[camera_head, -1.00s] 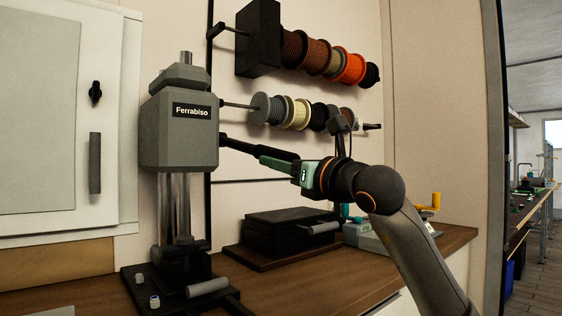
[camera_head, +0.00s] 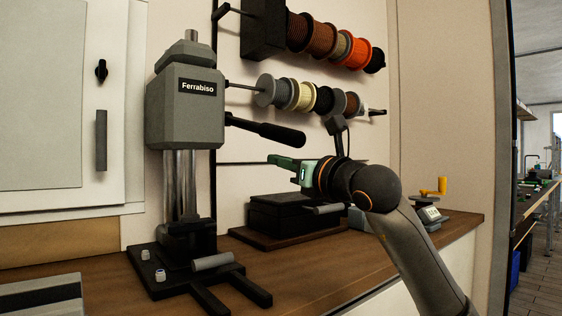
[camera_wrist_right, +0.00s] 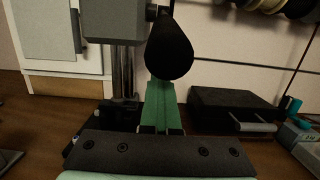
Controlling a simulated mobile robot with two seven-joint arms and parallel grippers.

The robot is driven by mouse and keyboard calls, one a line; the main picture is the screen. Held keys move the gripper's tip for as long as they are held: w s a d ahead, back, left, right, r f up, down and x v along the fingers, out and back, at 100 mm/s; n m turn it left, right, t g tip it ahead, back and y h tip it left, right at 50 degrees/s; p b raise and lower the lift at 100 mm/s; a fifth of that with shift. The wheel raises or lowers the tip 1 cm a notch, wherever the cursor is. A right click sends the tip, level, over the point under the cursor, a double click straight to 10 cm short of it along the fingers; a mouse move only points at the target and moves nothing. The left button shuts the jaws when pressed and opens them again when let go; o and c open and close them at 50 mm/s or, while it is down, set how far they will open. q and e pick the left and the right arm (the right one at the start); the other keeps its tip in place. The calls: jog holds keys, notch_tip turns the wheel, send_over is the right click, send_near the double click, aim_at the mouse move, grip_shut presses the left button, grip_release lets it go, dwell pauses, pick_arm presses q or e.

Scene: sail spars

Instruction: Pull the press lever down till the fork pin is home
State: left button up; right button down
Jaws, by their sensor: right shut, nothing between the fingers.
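The grey press (camera_head: 185,107), marked Ferrabiso, stands on the bench at the left. Its black lever (camera_head: 268,130) sticks out to the right and slopes slightly down. My right gripper (camera_head: 270,160) has green fingers, shut and empty, below the lever and apart from it in the head view. In the right wrist view the lever's rounded end (camera_wrist_right: 170,50) looms large above the green fingers (camera_wrist_right: 160,105). A grey cylinder (camera_head: 212,262) lies at the press base; I cannot tell whether it belongs to the fork pin. My left gripper is out of view.
A black box (camera_head: 290,218) with a grey handle sits on the bench behind my right arm. Wire spools (camera_head: 310,97) hang on the wall above. A device with a yellow crank (camera_head: 430,212) stands at right. Bare bench lies in front of the box.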

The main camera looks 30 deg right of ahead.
jog(key=shift+r, duration=0.15)
jog(key=r+p, duration=0.4)
jog(key=r, duration=0.1)
jog(key=r+p, duration=0.2)
jog(key=shift+s+r+p, duration=0.3)
jog(key=shift+r, duration=0.1)
jog(key=shift+f, duration=0.1)
